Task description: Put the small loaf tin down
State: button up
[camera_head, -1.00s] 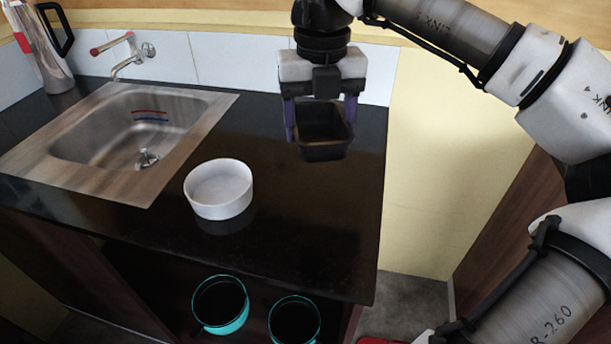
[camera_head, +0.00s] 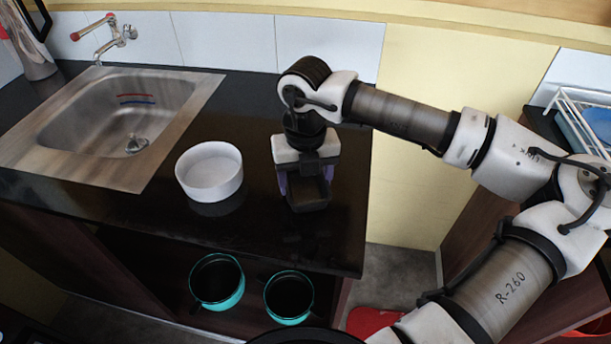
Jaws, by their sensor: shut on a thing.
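The small loaf tin (camera_head: 308,196) is dark and rectangular. It is at the right part of the black counter (camera_head: 255,235), near its right edge. My gripper (camera_head: 305,182) points down and is shut on the tin, with its purple fingers at the tin's sides. The tin is low over the counter; I cannot tell whether its base touches the surface. The gripper hides part of the tin's far side.
A white round dish (camera_head: 209,173) stands left of the tin, with a gap between. A steel sink (camera_head: 120,115) is further left. Two teal pots (camera_head: 217,283) (camera_head: 289,297) sit below the counter top. Bare counter lies in front of the tin.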

aim_at(305, 191)
jog(key=shift+f, duration=0.15)
jog(key=o, duration=1)
notch_tip(305, 191, up, 12)
jog(key=shift+r+b, duration=0.2)
jog(key=shift+b, duration=0.65)
